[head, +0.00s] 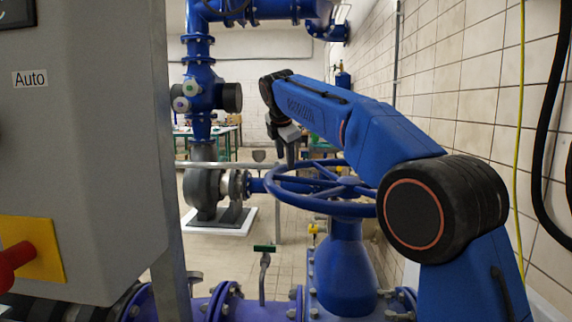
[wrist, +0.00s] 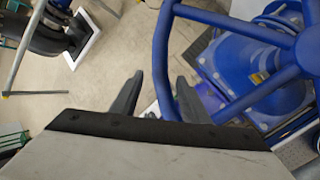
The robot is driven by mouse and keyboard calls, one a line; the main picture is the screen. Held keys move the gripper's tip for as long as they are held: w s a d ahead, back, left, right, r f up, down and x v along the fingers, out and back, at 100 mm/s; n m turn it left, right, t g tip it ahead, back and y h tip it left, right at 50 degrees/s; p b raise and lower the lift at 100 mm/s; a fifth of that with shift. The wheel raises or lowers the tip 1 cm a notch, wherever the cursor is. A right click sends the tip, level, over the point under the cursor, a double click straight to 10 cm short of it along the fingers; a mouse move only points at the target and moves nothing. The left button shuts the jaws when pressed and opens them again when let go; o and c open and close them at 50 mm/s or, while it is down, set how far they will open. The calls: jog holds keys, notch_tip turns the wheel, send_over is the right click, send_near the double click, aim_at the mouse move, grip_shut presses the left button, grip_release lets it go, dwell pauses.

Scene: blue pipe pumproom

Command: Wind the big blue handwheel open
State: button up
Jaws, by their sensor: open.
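The big blue handwheel (head: 300,200) lies level on top of a blue valve body (head: 343,270) in the head view. In the wrist view its rim (wrist: 162,52) runs down the middle, with spokes (wrist: 240,27) going off to the right. My gripper (head: 286,157) is above the far left part of the rim in the head view. In the wrist view my gripper (wrist: 158,90) is open, and the rim passes close to its fingers. I cannot tell whether a finger touches the rim. My arm hides part of the wheel's right side.
A grey cabinet (head: 85,130) with an Auto label and a red knob stands close on the left. A grey pump (head: 205,190) stands behind at left. A tiled wall (head: 470,90) bounds the right.

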jog(key=shift+x, duration=1.45)
jog(key=shift+d, duration=0.1)
grip_shut()
jog(key=shift+r, duration=0.1)
